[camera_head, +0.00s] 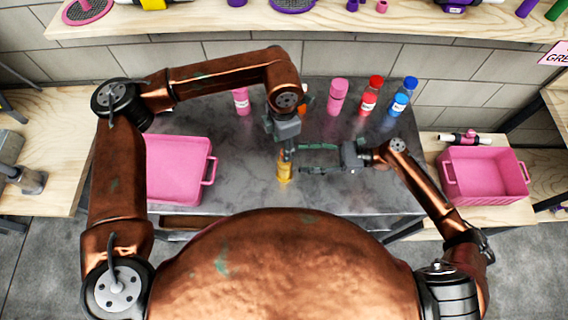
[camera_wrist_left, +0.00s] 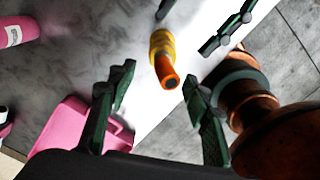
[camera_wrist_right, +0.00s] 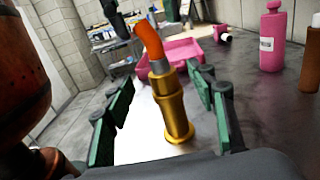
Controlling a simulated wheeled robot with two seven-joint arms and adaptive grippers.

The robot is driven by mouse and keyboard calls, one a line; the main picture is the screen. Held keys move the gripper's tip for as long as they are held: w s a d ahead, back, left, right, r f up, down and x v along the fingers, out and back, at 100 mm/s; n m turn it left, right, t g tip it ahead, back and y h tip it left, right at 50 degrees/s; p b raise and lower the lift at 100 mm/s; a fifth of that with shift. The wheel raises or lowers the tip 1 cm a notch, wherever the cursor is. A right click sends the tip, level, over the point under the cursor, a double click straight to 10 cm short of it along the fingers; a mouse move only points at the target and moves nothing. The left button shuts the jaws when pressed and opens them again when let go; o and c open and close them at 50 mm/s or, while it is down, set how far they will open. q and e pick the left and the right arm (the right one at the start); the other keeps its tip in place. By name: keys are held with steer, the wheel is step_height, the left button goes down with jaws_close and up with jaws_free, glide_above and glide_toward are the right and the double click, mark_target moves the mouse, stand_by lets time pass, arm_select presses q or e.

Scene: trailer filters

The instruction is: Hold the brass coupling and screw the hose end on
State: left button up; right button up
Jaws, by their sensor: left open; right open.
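The brass coupling (camera_head: 284,170) stands upright near the table's front edge. In the right wrist view the coupling (camera_wrist_right: 175,110) has the orange hose end (camera_wrist_right: 148,40) on top, its grey collar meeting the brass; how far it is screwed on I cannot tell. The bent orange hose also shows in the left wrist view (camera_wrist_left: 168,76). My left gripper (camera_head: 288,152) is open, pointing down just above the coupling, with the hose between but apart from its fingers (camera_wrist_left: 158,74). My right gripper (camera_head: 300,159) is open, level, its fingers (camera_wrist_right: 160,80) on either side of the coupling without visible contact.
A pink crate (camera_head: 207,168) stands at the table's left; another pink crate (camera_head: 448,190) is on the right bench. Pink bottles (camera_head: 338,97), red-capped (camera_head: 370,95) and blue-capped (camera_head: 403,98) bottles stand along the back. The table right of the coupling is mostly clear.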

mark_target(285, 169)
steer(key=shift+d+f, duration=0.25)
steer(key=shift+f, duration=0.3)
step_height(285, 169, down, 8)
steer(key=shift+f, duration=0.15)
steer(key=a, duration=0.7)
steer(key=shift+a, duration=0.35)
steer(key=shift+c, duration=0.2)
jaws_close()
